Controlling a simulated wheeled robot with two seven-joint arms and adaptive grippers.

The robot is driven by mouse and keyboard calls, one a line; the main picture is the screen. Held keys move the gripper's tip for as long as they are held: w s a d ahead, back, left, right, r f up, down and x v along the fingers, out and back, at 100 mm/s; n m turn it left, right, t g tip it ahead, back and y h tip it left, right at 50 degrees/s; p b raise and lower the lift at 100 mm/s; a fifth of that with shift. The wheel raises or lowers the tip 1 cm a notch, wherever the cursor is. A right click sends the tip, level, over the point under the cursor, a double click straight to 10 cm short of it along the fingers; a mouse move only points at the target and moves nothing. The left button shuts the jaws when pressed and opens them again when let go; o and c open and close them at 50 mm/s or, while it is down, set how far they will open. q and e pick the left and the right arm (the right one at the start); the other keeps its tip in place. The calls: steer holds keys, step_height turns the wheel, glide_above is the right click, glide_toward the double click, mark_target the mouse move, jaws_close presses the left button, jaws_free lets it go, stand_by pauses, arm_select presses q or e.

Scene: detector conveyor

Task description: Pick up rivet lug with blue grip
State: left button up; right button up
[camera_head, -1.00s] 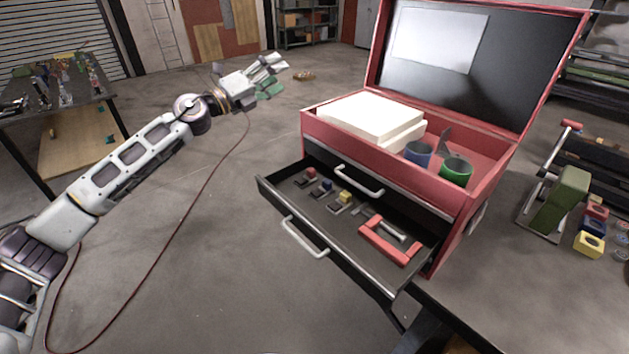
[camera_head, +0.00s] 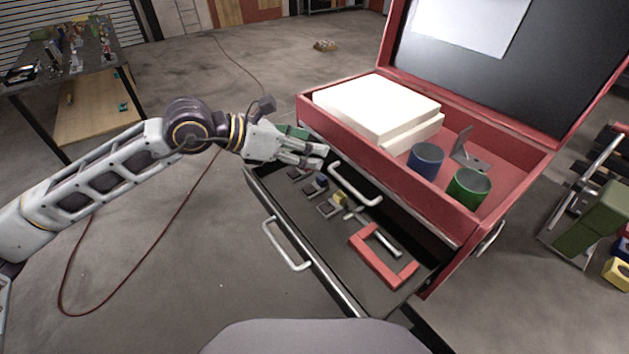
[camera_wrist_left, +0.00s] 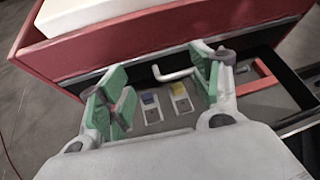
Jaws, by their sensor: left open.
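The rivet lug with the blue grip (camera_head: 321,184) lies in the open drawer (camera_head: 310,250) of the red toolbox, between the red-grip lug and the yellow-grip lug (camera_head: 341,198). In the left wrist view the blue grip (camera_wrist_left: 148,99) shows between my fingers, beside the yellow grip (camera_wrist_left: 179,89). My left gripper (camera_head: 318,157) is open and empty, above the far left part of the drawer; its green-padded fingers (camera_wrist_left: 158,85) spread on either side in the wrist view. The red grip is mostly hidden by the gripper. My right gripper is out of view.
The toolbox's upper tray (camera_head: 500,210) holds a white box (camera_head: 375,105), a blue cup (camera_head: 426,160) and a green cup (camera_head: 468,188). A drawer handle (camera_head: 355,185) stands close to my gripper. A red C-shaped frame (camera_head: 385,265) lies in the drawer's near part.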

arm_select(q)
steer(key=a+f+y, duration=0.4)
steer(key=shift+w+a+f+n, duration=0.3)
steer(key=shift+w+f, duration=0.05)
steer(key=shift+f, duration=0.1)
stand_by(0.3)
steer(key=p, duration=0.2)
glide_toward(321, 177)
steer(key=shift+x, duration=2.1)
steer(key=shift+w, duration=0.1)
steer(key=shift+p+x, duration=0.6)
steer(key=shift+x, duration=1.95)
